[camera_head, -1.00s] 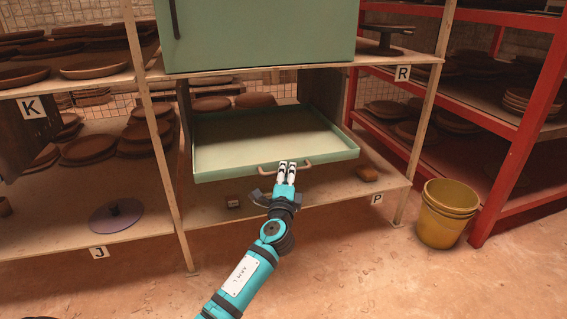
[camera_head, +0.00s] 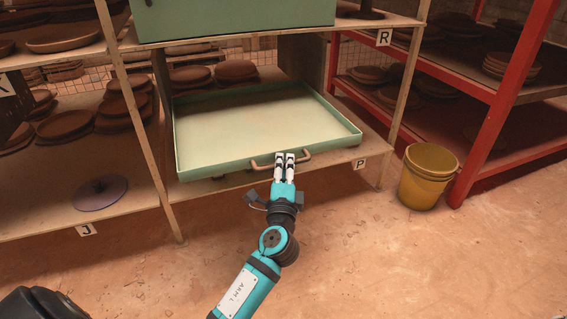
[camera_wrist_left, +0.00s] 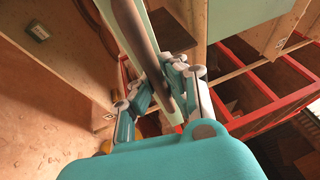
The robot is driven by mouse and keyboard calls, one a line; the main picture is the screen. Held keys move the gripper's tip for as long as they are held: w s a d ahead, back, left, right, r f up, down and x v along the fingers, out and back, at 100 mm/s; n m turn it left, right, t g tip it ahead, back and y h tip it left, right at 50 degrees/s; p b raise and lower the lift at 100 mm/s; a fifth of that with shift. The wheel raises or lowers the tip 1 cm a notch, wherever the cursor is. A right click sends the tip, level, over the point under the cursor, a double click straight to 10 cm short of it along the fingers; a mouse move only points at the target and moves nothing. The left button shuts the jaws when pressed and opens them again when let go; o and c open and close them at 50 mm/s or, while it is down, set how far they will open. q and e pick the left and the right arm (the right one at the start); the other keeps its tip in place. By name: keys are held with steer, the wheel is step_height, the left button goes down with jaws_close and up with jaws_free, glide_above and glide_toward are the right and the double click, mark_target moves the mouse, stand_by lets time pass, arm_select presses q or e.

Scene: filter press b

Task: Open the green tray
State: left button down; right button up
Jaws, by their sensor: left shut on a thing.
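The green tray (camera_head: 250,121) is a shallow, empty drawer with a pale green floor, pulled part way out over the lower shelf. Its handle (camera_head: 264,163) is a brown bar on the front wall. My left gripper (camera_head: 286,156) is shut on the handle at the middle of the tray's front. In the left wrist view the handle (camera_wrist_left: 143,42) runs between the fingers (camera_wrist_left: 152,90), beside the green front wall of the tray. My right gripper is not in view.
A green cabinet (camera_head: 235,18) sits above the tray. Wooden shelves with brown discs stand left, with a purple disc (camera_head: 100,193) low down. A yellow bucket (camera_head: 428,177) stands right, beside a red rack (camera_head: 497,120). The floor in front is clear.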

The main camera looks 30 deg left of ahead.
arm_select(q)
steer(key=c, duration=1.3)
jaws_free()
steer(key=shift+c, duration=0.2)
steer(key=shift+s+f, duration=0.1)
steer(key=shift+s, duration=0.1)
steer(key=v, duration=1.1)
steer(key=shift+s+d, duration=0.15)
steer(key=shift+s, duration=0.1)
steer(key=shift+f, duration=0.1)
